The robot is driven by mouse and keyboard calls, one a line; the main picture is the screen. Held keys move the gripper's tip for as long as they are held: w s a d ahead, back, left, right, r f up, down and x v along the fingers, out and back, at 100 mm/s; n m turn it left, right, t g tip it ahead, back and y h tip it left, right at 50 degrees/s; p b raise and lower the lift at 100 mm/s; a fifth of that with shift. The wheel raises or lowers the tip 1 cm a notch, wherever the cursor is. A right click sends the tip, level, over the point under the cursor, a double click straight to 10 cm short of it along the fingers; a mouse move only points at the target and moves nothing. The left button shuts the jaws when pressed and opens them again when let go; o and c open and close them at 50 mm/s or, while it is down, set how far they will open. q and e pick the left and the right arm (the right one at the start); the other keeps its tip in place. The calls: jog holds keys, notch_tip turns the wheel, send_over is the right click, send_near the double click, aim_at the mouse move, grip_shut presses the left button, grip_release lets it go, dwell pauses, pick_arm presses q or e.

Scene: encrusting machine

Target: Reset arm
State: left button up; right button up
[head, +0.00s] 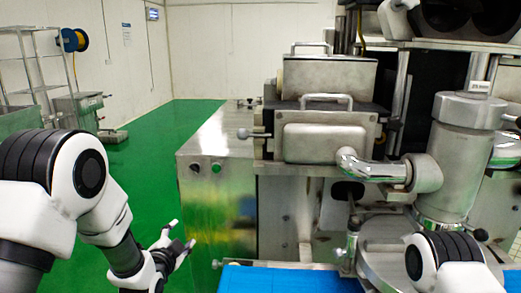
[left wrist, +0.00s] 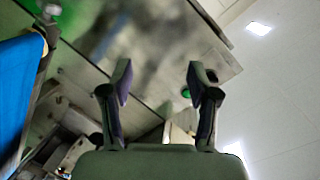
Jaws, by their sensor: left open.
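My left gripper (head: 181,243) is in the lower middle-left of the head view, with its fingers apart and nothing between them. It is in front of the metal cabinet of the encrusting machine (head: 215,165), at the cabinet's left side. In the left wrist view the two fingers of my left gripper (left wrist: 160,90) stand apart, with the machine's metal panel and a green button (left wrist: 186,93) beyond them. My right arm shows at the lower right of the head view. Its gripper is out of view.
A blue conveyor belt (head: 275,279) lies at the bottom centre and also shows in the left wrist view (left wrist: 14,90). A metal pipe and cylinder (head: 462,150) stand at the right. A wire rack (head: 30,70) stands at the far left. The green floor (head: 150,150) is clear.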

pick_arm(q)
jog(key=s+a+f+n+g, duration=0.1)
jog(key=s+f+g, duration=0.3)
jog(key=s+f, duration=0.7)
jog(key=s+f+n+g, duration=0.2)
jog(key=s+f+g, duration=0.2)
jog(key=s+f, duration=0.75)
jog(key=s+f+n+g, duration=0.3)
jog(key=s+n+g, duration=0.1)
jog(key=s, duration=0.5)
jog(key=s+f+n+g+p, duration=0.1)
jog(key=s+f+n+g, duration=0.2)
jog(key=s, duration=0.7)
jog(key=shift+f+n+g, duration=0.25)
jog(key=shift+n+g, duration=0.15)
jog(key=shift+n, duration=0.1)
